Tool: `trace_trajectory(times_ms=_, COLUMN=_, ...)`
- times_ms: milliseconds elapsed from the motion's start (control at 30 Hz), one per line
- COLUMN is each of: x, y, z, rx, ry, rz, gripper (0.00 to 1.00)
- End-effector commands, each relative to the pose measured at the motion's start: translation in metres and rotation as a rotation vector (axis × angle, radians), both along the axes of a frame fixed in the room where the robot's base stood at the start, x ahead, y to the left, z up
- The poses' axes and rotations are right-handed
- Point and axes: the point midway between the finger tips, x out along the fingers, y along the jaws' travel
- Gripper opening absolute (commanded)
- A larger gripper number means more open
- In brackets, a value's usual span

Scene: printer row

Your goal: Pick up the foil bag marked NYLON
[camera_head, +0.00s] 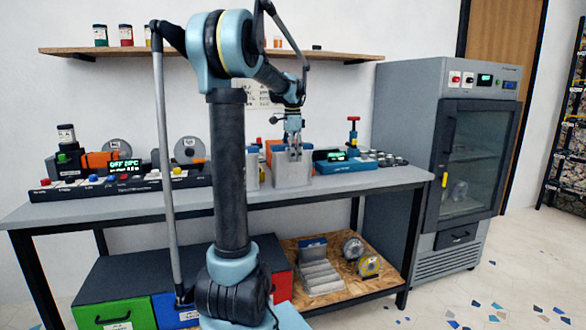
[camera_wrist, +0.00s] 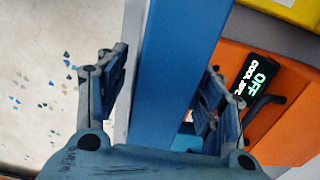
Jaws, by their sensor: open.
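A silver-grey foil bag (camera_head: 292,176) stands upright on the bench, in the middle of the head view. No marking on it can be read, so I cannot tell if it is the NYLON one. My gripper (camera_head: 293,150) points down at its top, with fingers open. In the wrist view my open gripper (camera_wrist: 164,74) has one finger on each side of a long blue strip (camera_wrist: 178,60), apparently the bag's top edge. Gaps show between fingers and strip. A second grey bag-like thing (camera_head: 252,176) stands just left, partly hidden by my arm.
An orange machine with an OFF display (camera_wrist: 285,115) is close to the right finger in the wrist view. A blue device (camera_head: 345,166) stands right of the bag on the bench (camera_head: 395,181). A grey cabinet (camera_head: 405,110) stands further right. A wooden shelf (camera_head: 340,55) hangs above.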

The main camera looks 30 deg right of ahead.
Motion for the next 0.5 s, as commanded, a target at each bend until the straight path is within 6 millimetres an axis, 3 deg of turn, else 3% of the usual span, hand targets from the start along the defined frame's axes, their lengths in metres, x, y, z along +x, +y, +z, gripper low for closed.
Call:
trace_trajectory(times_ms=200, x=0.0, y=-0.001, z=-0.026, rx=0.0, ry=0.0, rz=0.0, gripper=0.62)
trace_trajectory(times_ms=500, x=0.0, y=-0.001, z=-0.03, rx=0.0, ry=0.0, rz=0.0, gripper=0.62)
